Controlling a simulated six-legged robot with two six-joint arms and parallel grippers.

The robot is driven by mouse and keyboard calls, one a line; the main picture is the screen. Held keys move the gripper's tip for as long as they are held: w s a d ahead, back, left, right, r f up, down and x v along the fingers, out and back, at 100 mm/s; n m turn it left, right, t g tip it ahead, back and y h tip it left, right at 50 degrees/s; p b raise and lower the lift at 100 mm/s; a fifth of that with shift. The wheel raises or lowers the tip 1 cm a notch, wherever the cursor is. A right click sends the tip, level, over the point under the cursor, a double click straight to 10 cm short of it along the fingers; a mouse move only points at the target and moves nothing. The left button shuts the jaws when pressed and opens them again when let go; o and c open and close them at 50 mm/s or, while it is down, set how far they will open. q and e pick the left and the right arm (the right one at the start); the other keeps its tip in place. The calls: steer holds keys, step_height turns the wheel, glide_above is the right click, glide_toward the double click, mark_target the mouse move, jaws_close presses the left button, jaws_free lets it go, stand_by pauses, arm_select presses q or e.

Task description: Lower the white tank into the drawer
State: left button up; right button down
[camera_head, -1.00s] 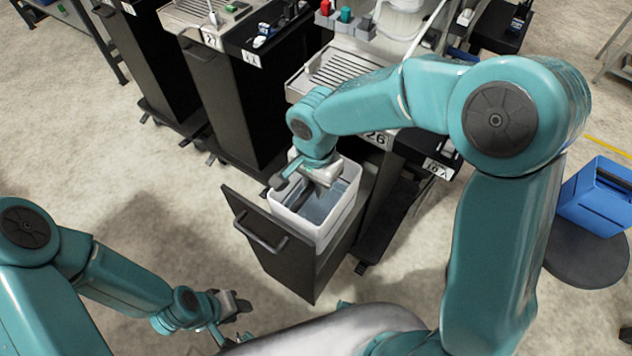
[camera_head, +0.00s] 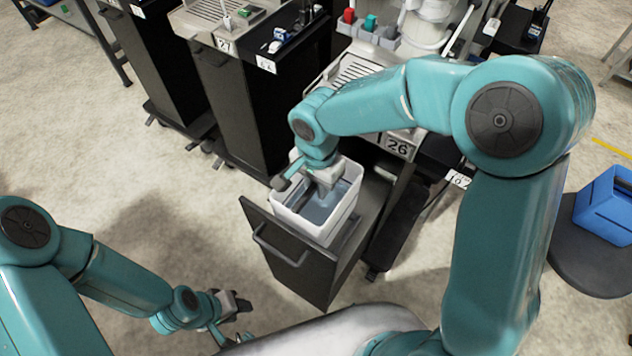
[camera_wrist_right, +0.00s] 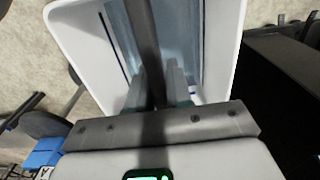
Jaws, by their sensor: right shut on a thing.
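The white tank (camera_head: 318,232) is an open white box with a bluish inside, and it sits upright in the mouth of the pulled-out dark drawer (camera_head: 292,262). Its rim stands above the drawer's walls; its bottom is hidden. My right gripper (camera_head: 322,184) reaches down into the tank's opening from above. In the right wrist view, its fingers (camera_wrist_right: 160,92) are shut on a dark bar that runs across the tank (camera_wrist_right: 222,22). My left gripper (camera_head: 238,304) hangs low at the lower left, away from the drawer; its finger gap is too small to judge.
The dispenser numbered 26 (camera_head: 399,148) stands directly behind the drawer. Dark cabinets (camera_head: 240,105) stand in a row to the left. A blue box (camera_head: 606,205) rests on a dark round base at the right. The floor left of the drawer is clear.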

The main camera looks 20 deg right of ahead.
steer(key=b, duration=0.4)
glide_above(317, 216)
steer(key=shift+w+f, duration=0.1)
steer(key=shift+f, duration=2.8)
steer(key=shift+f+b, duration=0.15)
steer(key=shift+b, duration=0.2)
steer(key=shift+f+b, duration=2.25)
steer(key=c, duration=1)
jaws_free()
steer(key=shift+o, duration=0.2)
steer(key=shift+f, duration=0.1)
step_height(317, 216, up, 17)
steer(key=p, duration=0.2)
steer(key=shift+f+p, duration=0.2)
steer(key=shift+p, duration=0.15)
